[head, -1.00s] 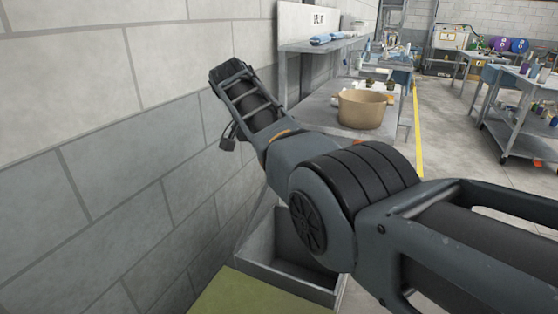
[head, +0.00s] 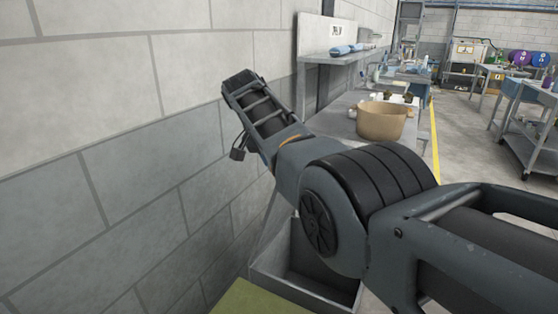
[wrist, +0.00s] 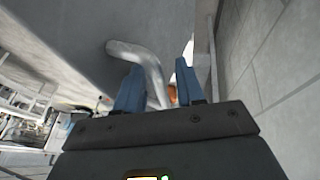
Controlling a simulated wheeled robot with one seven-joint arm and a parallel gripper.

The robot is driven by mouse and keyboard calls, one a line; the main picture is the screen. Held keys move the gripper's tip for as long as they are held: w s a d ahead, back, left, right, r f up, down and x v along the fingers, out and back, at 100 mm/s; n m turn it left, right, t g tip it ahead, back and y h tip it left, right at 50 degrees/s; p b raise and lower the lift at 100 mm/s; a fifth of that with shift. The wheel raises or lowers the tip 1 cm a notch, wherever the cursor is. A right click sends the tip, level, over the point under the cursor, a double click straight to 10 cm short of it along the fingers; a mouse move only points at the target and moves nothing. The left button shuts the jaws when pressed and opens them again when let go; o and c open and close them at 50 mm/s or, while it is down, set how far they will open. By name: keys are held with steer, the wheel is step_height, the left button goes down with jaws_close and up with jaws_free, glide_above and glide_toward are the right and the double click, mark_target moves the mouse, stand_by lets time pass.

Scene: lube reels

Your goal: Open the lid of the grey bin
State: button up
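A grey box-shaped bin (head: 283,282) stands low against the wall in the head view, below my arm. Its top looks open, with a slanted light grey side at its left; my arm hides part of it, and I cannot tell which part is a lid. In the wrist view my gripper (wrist: 158,84) has its two blue fingers apart. A bent light grey bar (wrist: 150,62), like a handle, lies against a grey surface (wrist: 75,35) and runs down between the fingers. I cannot tell whether they touch it. The fingers do not show in the head view.
A block wall (head: 110,170) runs close along the left. An olive-green surface (head: 255,300) lies at the bottom. A metal shelf bench (head: 335,122) with a tan tub (head: 381,122) stands beyond the bin. Open floor (head: 460,150) lies to the right, with carts farther off.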

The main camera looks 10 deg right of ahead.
steer(key=shift+r, duration=0.3)
steer(key=shift+r, duration=0.2)
steer(key=v, duration=0.7)
steer(key=shift+b, duration=0.4)
steer(key=shift+s+a, duration=0.1)
